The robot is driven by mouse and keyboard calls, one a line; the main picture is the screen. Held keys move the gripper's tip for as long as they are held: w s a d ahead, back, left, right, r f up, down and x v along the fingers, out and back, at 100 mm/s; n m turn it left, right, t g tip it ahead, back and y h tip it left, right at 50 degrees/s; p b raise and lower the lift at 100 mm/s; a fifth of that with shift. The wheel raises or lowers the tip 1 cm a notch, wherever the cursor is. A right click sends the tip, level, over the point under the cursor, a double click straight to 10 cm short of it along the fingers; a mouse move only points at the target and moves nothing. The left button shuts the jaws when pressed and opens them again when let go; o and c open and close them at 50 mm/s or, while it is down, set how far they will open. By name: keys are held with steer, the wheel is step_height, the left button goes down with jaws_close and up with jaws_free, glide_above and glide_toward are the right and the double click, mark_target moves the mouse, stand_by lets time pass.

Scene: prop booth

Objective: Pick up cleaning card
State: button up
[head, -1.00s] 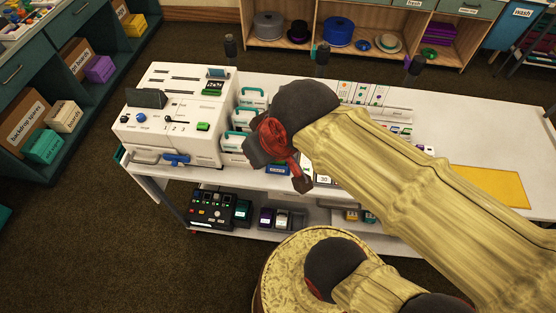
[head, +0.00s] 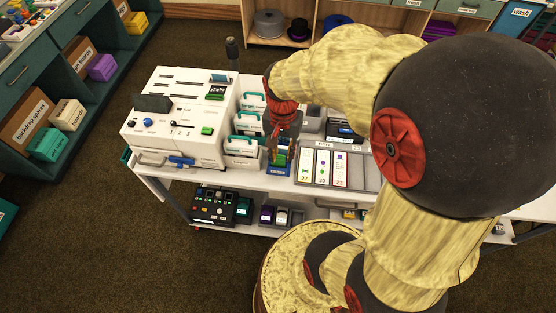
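No card that I can surely name as the cleaning card shows in the head view. My gripper (head: 276,148) points down at a small blue holder (head: 280,169) near the front edge of the white table. Something green and yellow shows in the holder, just by the fingertips. The fingers are small and dark here, so I cannot tell whether they are apart, shut or touching anything. A grey tray (head: 371,178) with several white printed cards (head: 323,166) lies right of the holder. My arm hides the table's right part.
A large white machine (head: 180,120) with slots and knobs stands left of the gripper. White boxes with teal handles (head: 247,124) stand between them. A dark control box (head: 213,206) sits on the lower shelf. Floor at left is clear.

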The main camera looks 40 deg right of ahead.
mark_target(278, 157)
steer(key=w+d+f+m, duration=0.1)
steer(key=m, duration=0.3)
steer(key=w+d+f+m, duration=0.1)
steer(key=w+f+m, duration=0.1)
steer(key=m, duration=0.3)
steer(key=w+d+f+m, duration=0.2)
steer(key=m, duration=0.2)
steer(key=shift+m, duration=0.4)
step_height(278, 157, down, 3)
steer(key=m, duration=0.2)
steer(key=shift+w+r+m, duration=0.1)
steer(key=shift+r+m, duration=0.1)
steer(key=shift+m, duration=0.1)
steer(key=f, duration=0.3)
steer(key=a+f, duration=0.1)
steer(key=shift+w+f+b, duration=0.25)
steer(key=shift+f+b, duration=0.05)
steer(key=shift+b, duration=0.1)
steer(key=shift+f, duration=0.35)
steer(key=c, duration=0.3)
jaws_close()
